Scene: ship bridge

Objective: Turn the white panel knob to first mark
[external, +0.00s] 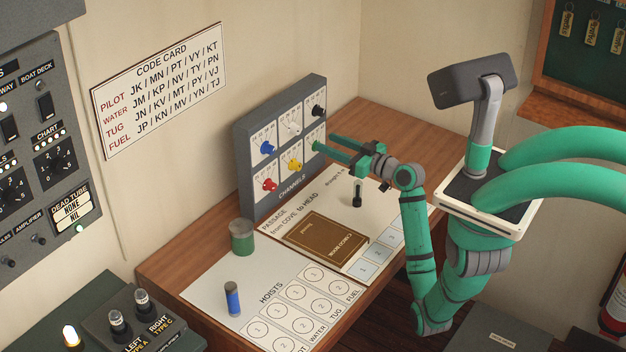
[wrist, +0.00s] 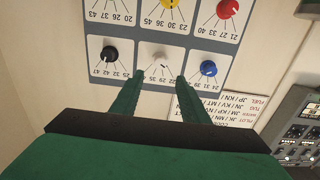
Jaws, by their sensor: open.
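The white knob (external: 293,128) is in the middle of the top row of the grey CHANNELS panel (external: 243,165), among printed marks and numbers. In the wrist view, which is upside down, the white knob (wrist: 156,58) lies ahead of and between my fingertips. Its pale shape blends into the white plate, and I cannot tell which mark it points at. My gripper (external: 325,147) is open and empty, reaching toward the panel's right side; its fingers also show in the wrist view (wrist: 158,80). I cannot tell how far the tips are from the knob.
The black knob (wrist: 110,54) and the blue knob (wrist: 208,68) flank the white one. Red (external: 269,184) and yellow (external: 295,164) knobs sit below. On the desk are a brown book (external: 325,243), a green cup (external: 242,237), a blue cylinder (external: 232,299) and a dark upright piece (external: 357,193).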

